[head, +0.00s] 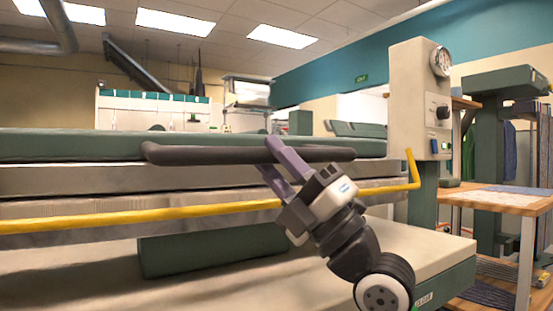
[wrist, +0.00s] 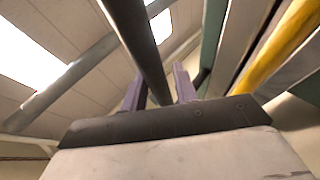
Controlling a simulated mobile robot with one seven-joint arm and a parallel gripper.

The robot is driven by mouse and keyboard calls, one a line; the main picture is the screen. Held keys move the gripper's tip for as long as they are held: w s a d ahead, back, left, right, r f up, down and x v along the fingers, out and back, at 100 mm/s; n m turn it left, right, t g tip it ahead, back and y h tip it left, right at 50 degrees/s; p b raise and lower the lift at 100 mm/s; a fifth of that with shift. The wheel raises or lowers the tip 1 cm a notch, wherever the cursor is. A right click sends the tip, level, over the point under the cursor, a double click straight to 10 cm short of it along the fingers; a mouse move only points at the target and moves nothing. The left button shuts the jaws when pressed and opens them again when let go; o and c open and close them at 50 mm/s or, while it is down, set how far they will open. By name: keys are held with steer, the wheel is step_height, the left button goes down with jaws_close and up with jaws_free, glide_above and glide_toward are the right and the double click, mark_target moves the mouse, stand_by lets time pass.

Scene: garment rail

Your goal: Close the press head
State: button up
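The press head is the long green-topped, metal-sided upper part (head: 70,147) across the left and middle of the head view. It lies nearly level above the lower part of the press, with a layered metal edge beneath it. A dark handle bar (head: 200,154) runs along its front. My gripper (head: 268,153) is at this bar, with one purple finger reaching above it and the other below. In the wrist view the bar (wrist: 140,40) passes between the two fingers (wrist: 160,82), with narrow gaps showing beside it. The fingers look open around the bar.
A yellow rail (head: 130,217) runs just below the bar and bends up at its right end. A cream control column (head: 412,90) with a gauge stands at the right. A green roll (head: 210,250) lies underneath. A wooden table (head: 500,197) is farther right.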

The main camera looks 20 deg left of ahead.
steer(key=shift+o, duration=1.2)
steer(key=shift+w+a+f, duration=0.1)
steer(key=shift+w+f, duration=0.05)
steer(key=shift+f, duration=0.05)
steer(key=shift+o, duration=0.4)
steer(key=shift+r, duration=0.1)
steer(key=v, duration=0.7)
steer(key=shift+d, duration=0.25)
